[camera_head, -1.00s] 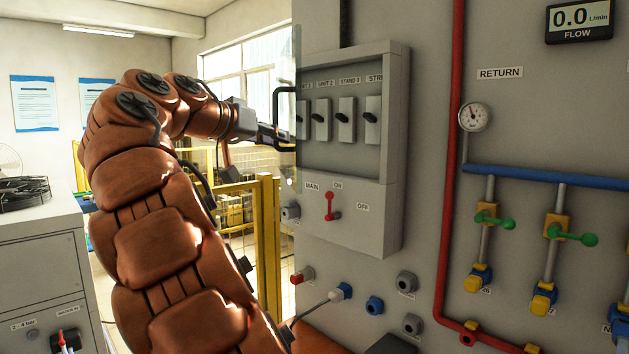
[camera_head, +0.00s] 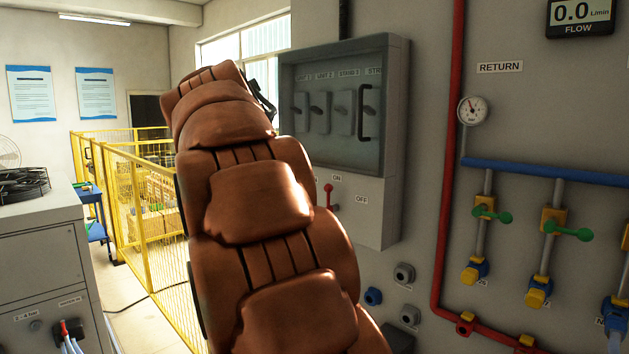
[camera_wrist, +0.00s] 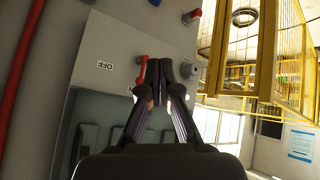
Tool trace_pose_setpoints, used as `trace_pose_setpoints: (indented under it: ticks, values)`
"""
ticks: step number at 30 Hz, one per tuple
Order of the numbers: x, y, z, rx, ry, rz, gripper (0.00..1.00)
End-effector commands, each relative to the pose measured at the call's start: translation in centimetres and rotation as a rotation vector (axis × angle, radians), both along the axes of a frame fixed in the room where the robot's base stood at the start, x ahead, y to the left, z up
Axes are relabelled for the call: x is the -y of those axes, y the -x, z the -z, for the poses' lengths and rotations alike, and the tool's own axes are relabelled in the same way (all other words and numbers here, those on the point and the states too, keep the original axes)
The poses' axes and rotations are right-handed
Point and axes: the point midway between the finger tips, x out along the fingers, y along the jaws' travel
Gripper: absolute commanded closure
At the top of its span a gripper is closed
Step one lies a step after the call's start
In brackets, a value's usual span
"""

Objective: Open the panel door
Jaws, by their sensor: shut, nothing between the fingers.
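The panel door (camera_head: 335,75) is a tinted see-through pane in a grey frame on the wall cabinet. It lies flat over the switches, closed as far as I can see. Its black bar handle (camera_head: 367,112) stands upright near the right edge. The door also shows in the wrist view (camera_wrist: 95,112) at the lower left. My gripper (camera_wrist: 158,70) is shut and empty in the wrist view, in front of the cabinet near the red main lever (camera_wrist: 143,66). In the head view my arm hides the fingers. The handle is apart from my gripper.
The red main lever (camera_head: 328,196) sticks out below the door. A red pipe (camera_head: 448,150), a gauge (camera_head: 473,113) and green valves (camera_head: 568,232) lie to the right. A yellow fence (camera_head: 150,200) and a grey cabinet (camera_head: 40,240) stand to the left.

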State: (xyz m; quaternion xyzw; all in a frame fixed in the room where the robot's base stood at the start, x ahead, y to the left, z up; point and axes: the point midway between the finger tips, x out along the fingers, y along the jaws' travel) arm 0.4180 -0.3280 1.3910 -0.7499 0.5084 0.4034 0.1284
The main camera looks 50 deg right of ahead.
Motion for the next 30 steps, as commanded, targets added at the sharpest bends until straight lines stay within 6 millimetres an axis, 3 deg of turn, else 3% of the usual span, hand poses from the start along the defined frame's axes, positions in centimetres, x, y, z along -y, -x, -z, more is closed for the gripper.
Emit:
trace_pose_setpoints:
  ticks: [9, 16, 23, 30]
  values:
    - [1.8, 1.5, 2.7, 0.245, -0.301, -0.023, 1.0]
    - [2.7, 2.7, 3.1, 0.464, -0.519, -0.053, 1.0]
    - [3.9, 4.6, 2.0, 0.718, -0.721, -0.094, 1.0]
    - [6.3, 8.9, -0.7, 1.064, -0.927, -0.155, 1.0]
